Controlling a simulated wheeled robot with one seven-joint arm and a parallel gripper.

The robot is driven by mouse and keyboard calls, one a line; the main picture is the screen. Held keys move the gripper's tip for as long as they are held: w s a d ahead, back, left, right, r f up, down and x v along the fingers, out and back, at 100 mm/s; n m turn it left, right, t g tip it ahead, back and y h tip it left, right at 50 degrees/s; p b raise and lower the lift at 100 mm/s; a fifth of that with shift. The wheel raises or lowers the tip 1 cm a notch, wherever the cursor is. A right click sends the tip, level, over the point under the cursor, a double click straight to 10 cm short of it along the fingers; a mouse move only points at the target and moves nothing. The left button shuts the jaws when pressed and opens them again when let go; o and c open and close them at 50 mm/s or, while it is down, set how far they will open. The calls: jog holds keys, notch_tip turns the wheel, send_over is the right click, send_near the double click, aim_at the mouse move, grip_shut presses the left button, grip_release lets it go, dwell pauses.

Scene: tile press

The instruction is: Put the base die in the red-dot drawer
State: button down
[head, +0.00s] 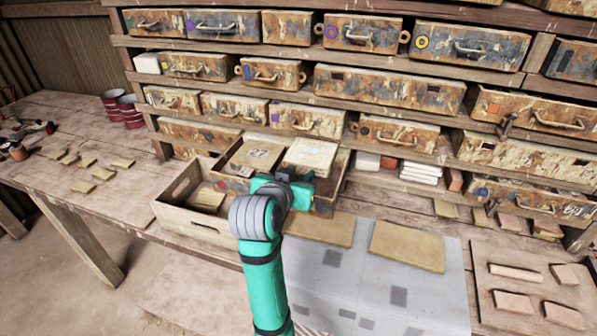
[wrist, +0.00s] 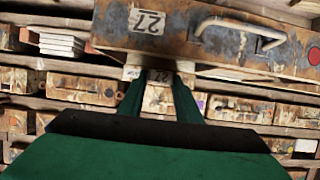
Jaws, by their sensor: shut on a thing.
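An open drawer (head: 338,182) is pulled out of the shelf at mid-bench. In the wrist view its rusty front (wrist: 160,35) shows upside down, with a handle, a "27" label and a red dot (wrist: 314,56). A pale flat block (head: 310,153), seemingly the base die, is at the drawer's right end, just beyond my gripper. My gripper (head: 293,178) is over the drawer front; its fingers (wrist: 158,85) point past the front's edge in the wrist view. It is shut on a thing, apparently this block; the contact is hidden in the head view.
A wooden crate (head: 168,212) with a flat piece inside stands left of the drawer. Flat tan tiles (head: 408,246) lie on a grey sheet in front. A tray of clay pieces (head: 484,285) is at right. Shelves of shut drawers (head: 390,88) rise behind.

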jog(key=shift+s+f, duration=0.1)
jog(key=shift+f, duration=2.1)
jog(key=c, duration=1.2)
grip_release()
jog(key=shift+d+f, duration=0.1)
jog(key=r+v, duration=0.1)
jog(key=v, duration=1)
jog(key=shift+a+r, duration=0.15)
jog(key=shift+a, duration=0.25)
